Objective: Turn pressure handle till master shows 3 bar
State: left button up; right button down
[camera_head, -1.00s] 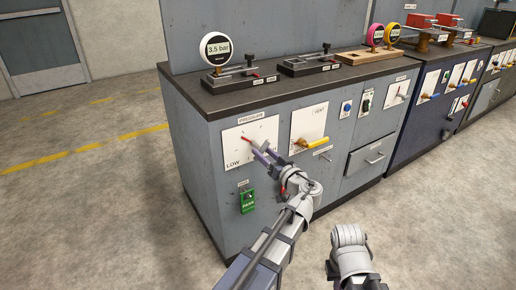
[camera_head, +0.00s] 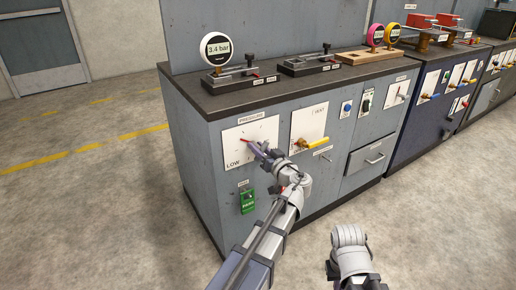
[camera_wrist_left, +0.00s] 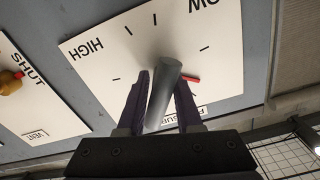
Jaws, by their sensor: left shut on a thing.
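The white pressure panel (camera_head: 237,158), labelled PRESSURE and LOW, is on the front of the grey cabinet. My left gripper (camera_head: 259,149) is at this panel. In the left wrist view its two fingers (camera_wrist_left: 160,100) lie either side of the grey pressure handle (camera_wrist_left: 168,75) and are shut on it. A red pointer (camera_wrist_left: 191,79) sticks out beside the handle; it also shows in the head view (camera_head: 248,141). The round master gauge (camera_head: 217,48) on the cabinet top reads 3.4 bar. My right arm shows at the bottom, but its fingers do not.
A vent panel (camera_head: 307,124) with a yellow handle (camera_head: 312,142) is just right of the pressure panel. A drawer (camera_head: 369,157) is further right. The floor to the left is clear.

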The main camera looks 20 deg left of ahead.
pick_arm(q)
grip_shut()
jog(key=n, duration=0.3)
jog(key=shift+n, duration=0.3)
jog(key=o, duration=0.6)
grip_release()
